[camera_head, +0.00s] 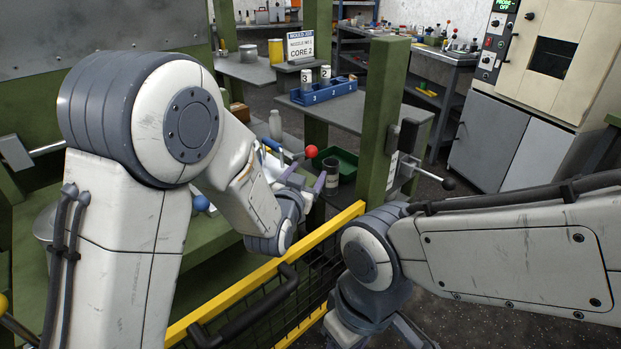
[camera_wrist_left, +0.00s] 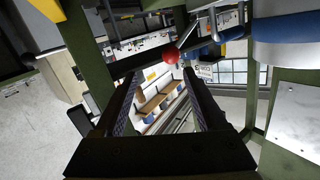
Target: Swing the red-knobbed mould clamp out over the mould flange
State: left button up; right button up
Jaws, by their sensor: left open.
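The red knob (camera_head: 311,151) of the mould clamp shows in the head view, just beyond my left gripper (camera_head: 307,182). A short metal rod runs from it. In the left wrist view the red knob (camera_wrist_left: 170,55) lies ahead of and between the tips of my left gripper (camera_wrist_left: 160,74). The fingers are open and empty, and the knob looks apart from them. The mould flange is not clearly seen; my left arm covers much of that area. My right arm reaches in from the right, and its gripper is outside the picture.
A yellow-topped mesh barrier (camera_head: 262,262) runs between my arms. A green bin (camera_head: 338,160) and a blue rack (camera_head: 322,92) are behind.

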aim_at(310, 156)
pick_arm(q)
jog(key=shift+t, duration=0.8)
jog(key=x, duration=0.3)
jog(key=a+x, duration=0.1)
jog(key=x, duration=0.3)
jog(key=f+x, duration=0.1)
jog(key=x, duration=0.3)
jog(key=shift+w+a, duration=0.3)
jog(key=shift+w, duration=0.05)
grip_shut()
